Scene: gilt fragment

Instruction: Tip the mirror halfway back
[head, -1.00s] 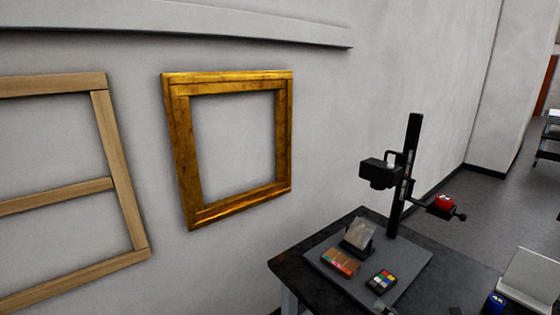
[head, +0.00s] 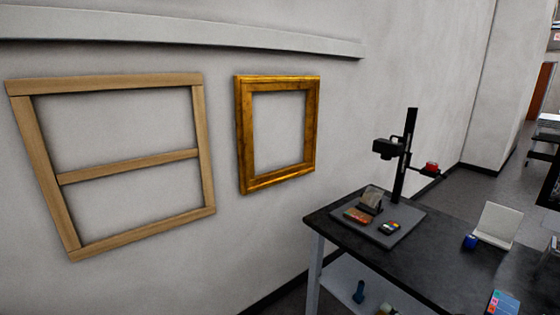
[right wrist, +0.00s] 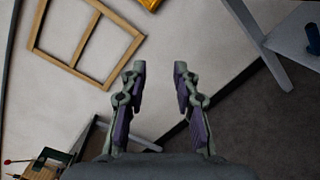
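A small grey tilted panel (head: 371,197) stands in a dark holder on the copy stand's base board. A pale panel (head: 497,224) stands leaning back on the dark table further right. I cannot tell for sure whether either is the mirror. My right gripper (right wrist: 160,70) is open and empty in the right wrist view, with its fingers apart and wall and floor beyond them. It is away from both panels. Neither gripper can be made out in the head view.
The black copy stand (head: 402,165) rises from its board on the dark table (head: 400,262). A blue cup (head: 470,242) is beside the pale panel. A gilt frame (head: 244,140) and a wooden stretcher frame (head: 205,150) hang on the wall. Small items lie on the lower shelf (head: 340,275).

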